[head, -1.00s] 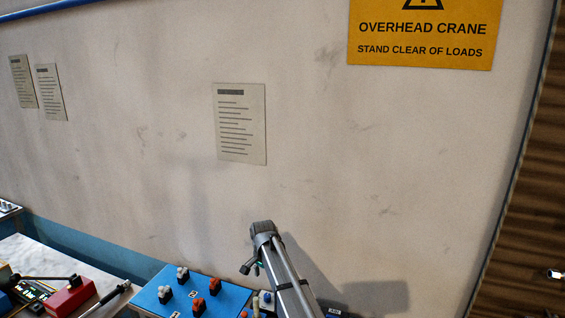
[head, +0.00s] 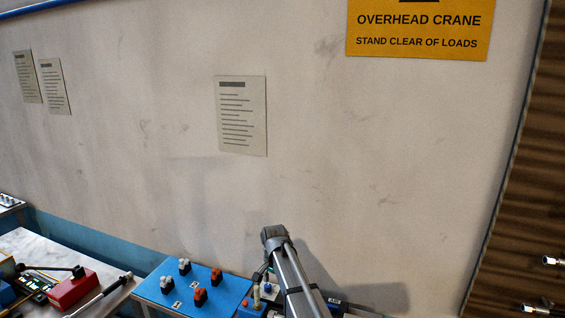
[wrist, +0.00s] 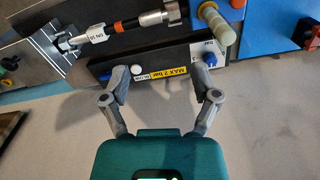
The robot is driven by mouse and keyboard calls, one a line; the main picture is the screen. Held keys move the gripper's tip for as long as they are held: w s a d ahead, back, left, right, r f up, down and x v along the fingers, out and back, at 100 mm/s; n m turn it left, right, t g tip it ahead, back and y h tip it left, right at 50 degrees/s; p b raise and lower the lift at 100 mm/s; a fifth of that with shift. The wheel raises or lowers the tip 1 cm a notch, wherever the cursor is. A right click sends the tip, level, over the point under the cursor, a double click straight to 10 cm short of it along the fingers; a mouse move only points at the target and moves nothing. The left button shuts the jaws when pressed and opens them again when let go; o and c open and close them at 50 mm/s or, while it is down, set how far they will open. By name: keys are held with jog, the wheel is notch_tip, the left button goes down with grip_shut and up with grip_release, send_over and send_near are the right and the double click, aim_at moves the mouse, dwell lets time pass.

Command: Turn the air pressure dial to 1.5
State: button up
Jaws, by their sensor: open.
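In the wrist view a dark panel (wrist: 180,58) carries a blue knob (wrist: 210,59) beside a small white label that seems to read AIR; I take this knob for the air pressure dial. Its pointer and scale are too small to read. A yellow label (wrist: 170,73) reading MAX 2 bar sits left of it. My gripper (wrist: 158,78) is open and empty, its fingers spread over the panel's near edge. The knob lies just beyond the right fingertip; I cannot tell if they touch. In the head view my arm hides most of the panel; an AIR label (head: 334,301) shows.
A white button (wrist: 136,69) and another blue part (wrist: 104,74) are on the same panel. A cream cylinder (wrist: 218,35) rises close to the dial. A tool (wrist: 128,28) lies beyond the panel. A blue switch box (head: 190,289) stands left of my arm. The wall (head: 340,170) is behind.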

jog(key=s+d+f+n+b, duration=0.6)
jog(key=s+d+f+b, duration=1.3)
jog(key=s, duration=0.4)
jog(key=shift+s+d+f, duration=0.2)
jog(key=shift+d+f, duration=0.05)
jog(key=shift+d, duration=0.05)
jog(key=c, duration=0.3)
